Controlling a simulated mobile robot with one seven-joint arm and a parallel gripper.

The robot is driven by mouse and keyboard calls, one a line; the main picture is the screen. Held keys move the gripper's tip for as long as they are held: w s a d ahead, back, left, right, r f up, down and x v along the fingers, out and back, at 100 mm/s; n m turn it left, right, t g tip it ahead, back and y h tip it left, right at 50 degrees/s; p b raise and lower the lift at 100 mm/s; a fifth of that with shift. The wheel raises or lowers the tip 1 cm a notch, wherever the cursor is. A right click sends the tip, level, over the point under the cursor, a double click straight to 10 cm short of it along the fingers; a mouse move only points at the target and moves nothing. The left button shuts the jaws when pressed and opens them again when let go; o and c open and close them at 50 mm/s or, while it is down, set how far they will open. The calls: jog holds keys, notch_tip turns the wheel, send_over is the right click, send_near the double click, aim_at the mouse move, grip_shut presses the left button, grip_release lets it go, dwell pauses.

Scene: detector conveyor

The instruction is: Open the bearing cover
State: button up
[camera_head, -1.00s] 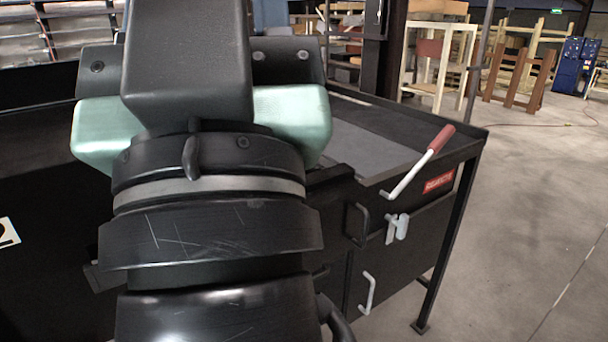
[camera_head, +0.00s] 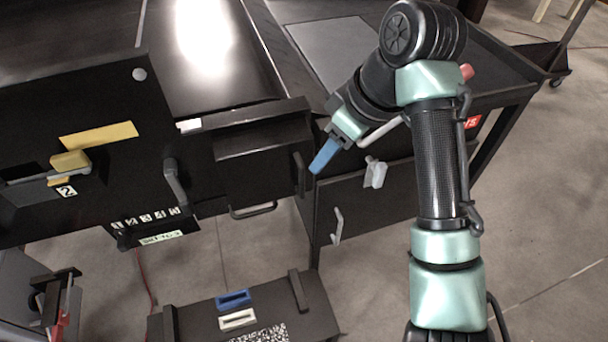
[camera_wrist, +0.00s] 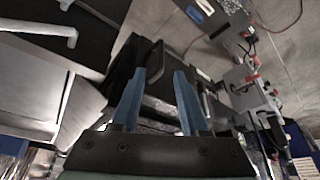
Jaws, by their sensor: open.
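My gripper (camera_head: 323,157) has blue fingers and is in front of the black machine's front face in the head view. It points down and left, close to a black upright handle (camera_head: 301,175). In the wrist view my gripper (camera_wrist: 160,72) shows two blue fingers spread apart with nothing between them. A dark handle-like loop (camera_wrist: 151,57) shows just beyond the fingertips there. Whether the fingers straddle it or stay apart from it, I cannot tell. No label marks the bearing cover; a black panel (camera_head: 362,205) with a white handle (camera_head: 337,226) lies beside the upright handle.
A grey latch (camera_head: 375,172) juts from the front below my forearm. A red-ended lever (camera_head: 467,71) is partly hidden by my arm. At left is a black panel with yellow pieces (camera_head: 70,160) and a handle (camera_head: 176,182). A low black box (camera_head: 243,301) stands in front. Floor at right is clear.

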aim_at(304, 181)
jog(key=b+x, duration=0.2)
jog(key=x, duration=1)
jog(key=shift+a+f, duration=0.2)
jog(key=shift+a, duration=0.05)
jog(key=shift+c, duration=0.2)
grip_shut()
dwell(0.7)
